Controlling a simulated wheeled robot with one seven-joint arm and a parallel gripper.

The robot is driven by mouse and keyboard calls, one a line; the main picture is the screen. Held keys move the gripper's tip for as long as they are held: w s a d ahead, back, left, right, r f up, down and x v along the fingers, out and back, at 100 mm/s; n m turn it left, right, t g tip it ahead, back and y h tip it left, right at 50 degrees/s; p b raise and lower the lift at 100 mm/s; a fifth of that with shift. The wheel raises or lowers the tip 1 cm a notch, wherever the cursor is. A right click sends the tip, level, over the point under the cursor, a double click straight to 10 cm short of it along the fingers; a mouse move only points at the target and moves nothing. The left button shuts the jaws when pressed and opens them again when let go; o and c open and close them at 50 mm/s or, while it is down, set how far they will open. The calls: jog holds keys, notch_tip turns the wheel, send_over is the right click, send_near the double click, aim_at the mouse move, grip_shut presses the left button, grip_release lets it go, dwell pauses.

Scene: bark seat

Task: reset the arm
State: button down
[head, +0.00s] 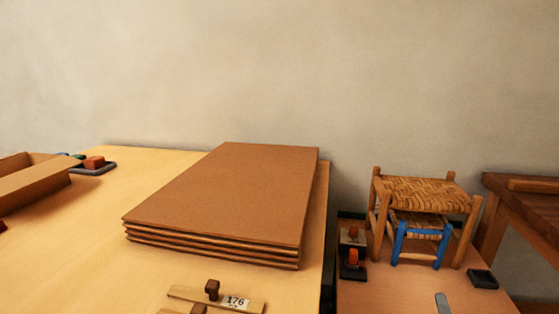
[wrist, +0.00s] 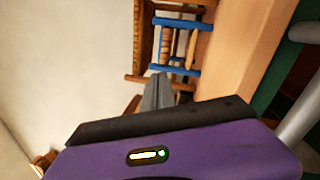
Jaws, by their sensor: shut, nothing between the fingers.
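My gripper (wrist: 157,92) shows in the wrist view as a purple body with a black edge and grey fingers. The fingers are together with nothing between them. In the wrist view they point toward a small wooden stool with blue parts (wrist: 182,22), which appears sideways beyond the fingertips. I cannot tell the gap between them. My arm cannot be made out for certain in the head view.
A stack of brown boards (head: 225,195) lies on a pale table (head: 85,215). At right, a woven-seat stool (head: 425,190) stands over a smaller blue-framed stool (head: 420,235) on a lower surface. An open cardboard box (head: 35,185) is at left. A label reads 176 (head: 235,302).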

jog(key=s+a+r+m+g+y, duration=0.15)
jog(key=s+a+m, duration=0.5)
jog(key=s, duration=0.75)
jog(key=s+a+m+g+y, duration=0.15)
jog(key=s+a+m, duration=0.55)
jog(key=s, duration=0.7)
jog(key=s+a+r+m+g+y, duration=0.15)
jog(key=s+a+m, duration=0.5)
jog(key=s, duration=0.75)
notch_tip(320, 180, up, 17)
jog(key=a+n+p, duration=0.1)
jog(key=a+p, duration=0.1)
jog(key=p, duration=1.5)
jog(key=shift+s+f+y+p, duration=0.2)
jog(key=shift+y+p, duration=0.15)
jog(key=shift+y, duration=0.1)
